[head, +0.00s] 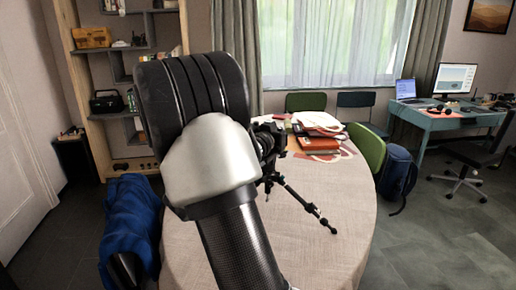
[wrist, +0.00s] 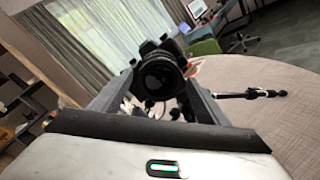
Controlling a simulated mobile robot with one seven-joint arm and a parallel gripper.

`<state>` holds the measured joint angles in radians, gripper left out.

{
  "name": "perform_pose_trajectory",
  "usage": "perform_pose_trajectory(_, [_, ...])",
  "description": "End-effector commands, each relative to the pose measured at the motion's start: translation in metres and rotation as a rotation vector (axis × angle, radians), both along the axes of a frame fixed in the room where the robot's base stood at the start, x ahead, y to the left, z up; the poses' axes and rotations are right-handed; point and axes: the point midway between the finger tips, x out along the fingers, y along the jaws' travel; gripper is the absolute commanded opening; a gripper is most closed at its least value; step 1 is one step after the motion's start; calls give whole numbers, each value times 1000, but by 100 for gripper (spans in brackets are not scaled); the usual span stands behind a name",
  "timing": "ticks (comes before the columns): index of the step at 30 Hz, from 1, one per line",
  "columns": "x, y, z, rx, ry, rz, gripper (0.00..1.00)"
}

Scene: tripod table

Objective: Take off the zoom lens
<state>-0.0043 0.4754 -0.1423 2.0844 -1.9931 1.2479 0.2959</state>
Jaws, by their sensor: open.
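The black camera (head: 274,134) stands on a small black tripod (head: 302,204) on the round table, partly hidden behind my arm in the head view. In the wrist view, its zoom lens (wrist: 159,76) points toward me, with the round front glass showing. My gripper (wrist: 155,100) is open, with one finger on each side of the lens in the picture. I cannot tell whether either finger touches it. A tripod leg (wrist: 250,93) reaches out to the right. In the head view my gripper is hidden behind my arm.
The table (head: 335,235) has a pale cloth and free room at the front and right. Books and papers (head: 318,137) lie at its back. A green chair (head: 367,147) and a blue backpack (head: 397,175) are at the right. A blue cloth-covered item (head: 130,220) is at the left.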

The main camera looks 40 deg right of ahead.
Motion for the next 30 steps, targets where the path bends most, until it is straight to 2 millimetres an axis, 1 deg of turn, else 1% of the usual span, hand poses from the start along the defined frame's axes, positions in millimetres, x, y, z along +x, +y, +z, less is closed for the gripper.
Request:
perform_pose_trajectory(1, [0, 0, 0, 0, 1, 0, 67])
perform_pose_trajectory(5, [0, 0, 0, 0, 1, 0, 45])
perform_pose_trajectory(6, [0, 0, 0, 0, 1, 0, 38])
perform_pose_trajectory(8, [0, 0, 0, 0, 1, 0, 29])
perform_pose_trajectory(17, [0, 0, 2, -6, 6, 0, 29])
perform_pose_trajectory(30, [0, 1, 2, -94, 216, -1, 29])
